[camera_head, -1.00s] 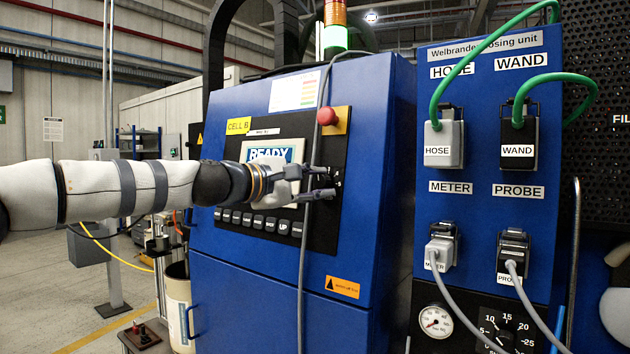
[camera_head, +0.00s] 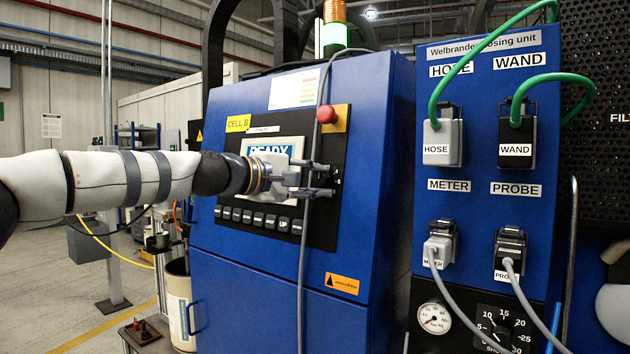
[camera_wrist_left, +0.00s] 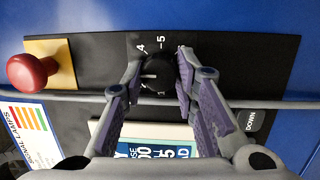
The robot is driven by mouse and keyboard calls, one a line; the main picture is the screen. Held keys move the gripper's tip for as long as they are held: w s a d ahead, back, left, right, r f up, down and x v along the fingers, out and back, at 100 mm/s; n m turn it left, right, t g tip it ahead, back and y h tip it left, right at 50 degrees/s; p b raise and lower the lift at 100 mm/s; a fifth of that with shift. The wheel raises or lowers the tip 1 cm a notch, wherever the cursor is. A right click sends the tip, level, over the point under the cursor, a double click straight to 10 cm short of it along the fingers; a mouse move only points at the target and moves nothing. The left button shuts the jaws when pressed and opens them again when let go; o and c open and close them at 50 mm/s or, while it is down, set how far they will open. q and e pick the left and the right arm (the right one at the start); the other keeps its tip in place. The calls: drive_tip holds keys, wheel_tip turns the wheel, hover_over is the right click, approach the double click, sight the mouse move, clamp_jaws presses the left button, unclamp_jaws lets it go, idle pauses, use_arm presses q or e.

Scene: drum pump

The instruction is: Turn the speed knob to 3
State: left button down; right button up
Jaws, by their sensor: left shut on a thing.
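The black speed knob (camera_wrist_left: 158,74) sits on the dark control panel, with the printed marks 4, 5 and 1 showing around it in the left wrist view. The marks between 4 and 1 are hidden or too small to read. A pale pointer line lies on the knob's left part in that view. My left gripper (camera_wrist_left: 158,68) is shut on the knob, one purple-grey finger on each side. In the head view, my left gripper (camera_head: 332,179) reaches the panel's right part, and its fingers largely hide the knob. My right gripper is not in view.
A red mushroom button (camera_head: 327,115) stands above the knob. A grey cable (camera_head: 301,260) hangs down across the panel by my fingers. The display (camera_head: 270,148) and a row of buttons (camera_head: 258,219) are left of the knob. The dosing unit (camera_head: 400,205) stands to the right.

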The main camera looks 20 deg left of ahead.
use_arm(q)
drive_tip(key=shift+f, duration=0.1)
drive_tip(key=c, duration=1.2)
unclamp_jaws()
drive_tip(key=shift+c, duration=0.2)
drive_tip(key=v, duration=1.2)
